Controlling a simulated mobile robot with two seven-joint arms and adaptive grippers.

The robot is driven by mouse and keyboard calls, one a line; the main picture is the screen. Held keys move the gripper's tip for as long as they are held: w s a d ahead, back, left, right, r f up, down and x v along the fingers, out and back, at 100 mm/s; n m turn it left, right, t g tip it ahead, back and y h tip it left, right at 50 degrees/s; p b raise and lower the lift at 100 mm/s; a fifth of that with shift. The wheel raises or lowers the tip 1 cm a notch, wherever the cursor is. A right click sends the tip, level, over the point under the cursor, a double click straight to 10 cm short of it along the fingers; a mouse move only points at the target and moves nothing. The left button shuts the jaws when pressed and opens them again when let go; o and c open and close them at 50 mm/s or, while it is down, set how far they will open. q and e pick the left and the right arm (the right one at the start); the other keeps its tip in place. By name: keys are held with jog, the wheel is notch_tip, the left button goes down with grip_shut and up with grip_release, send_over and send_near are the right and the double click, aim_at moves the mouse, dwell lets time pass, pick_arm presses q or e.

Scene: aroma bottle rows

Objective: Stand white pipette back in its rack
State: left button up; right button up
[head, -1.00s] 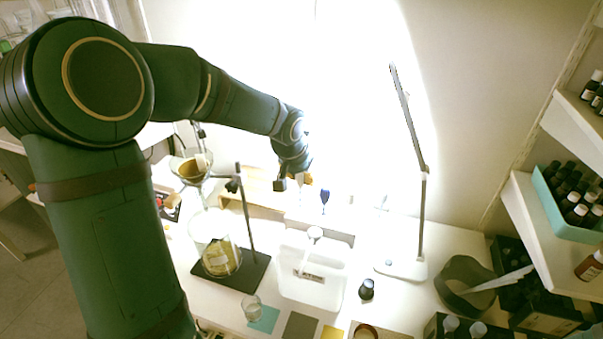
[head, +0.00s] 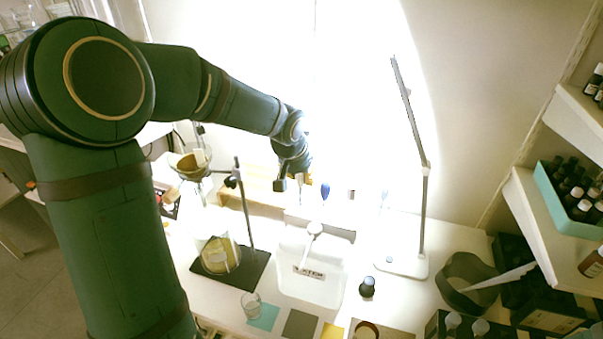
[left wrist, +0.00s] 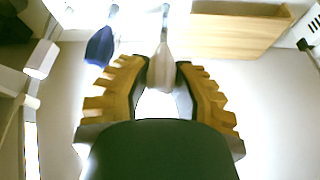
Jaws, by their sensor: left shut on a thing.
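The white pipette (left wrist: 162,68) is held bulb-end between the yellow fingers of my left gripper (left wrist: 160,85) in the left wrist view, its thin stem pointing away. In the head view my left gripper (head: 300,180) is at the back of the bench, over the area by the pale rack (head: 340,232), and glare hides most of the pipette. A blue pipette (head: 325,191) stands at the rack just right of the gripper; it also shows left of the fingers in the left wrist view (left wrist: 100,46). I cannot tell whether the white pipette touches the rack.
A wooden box (head: 262,200) stands behind the rack's left side. A stand with a dark base (head: 245,275) and a flask is at the left.

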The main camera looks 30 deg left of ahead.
pick_arm(q)
jog(key=shift+f+b, duration=0.6)
jog(key=shift+f, duration=0.25)
pick_arm(e)
jog(key=shift+f, duration=0.7)
pick_arm(q)
jog(key=o, duration=0.7)
jog(key=shift+r, duration=0.2)
pick_arm(e)
jog(key=shift+r, duration=0.1)
pick_arm(q)
jog(key=shift+p+v, duration=1.35)
jog(key=shift+v, duration=1)
pick_arm(e)
jog(key=shift+r, duration=1.25)
pick_arm(q)
notch_tip(320, 180, up, 5)
jog(key=p, duration=0.3)
jog(key=shift+s, duration=0.1)
pick_arm(e)
notch_tip(320, 180, up, 4)
jog(key=shift+f, duration=0.25)
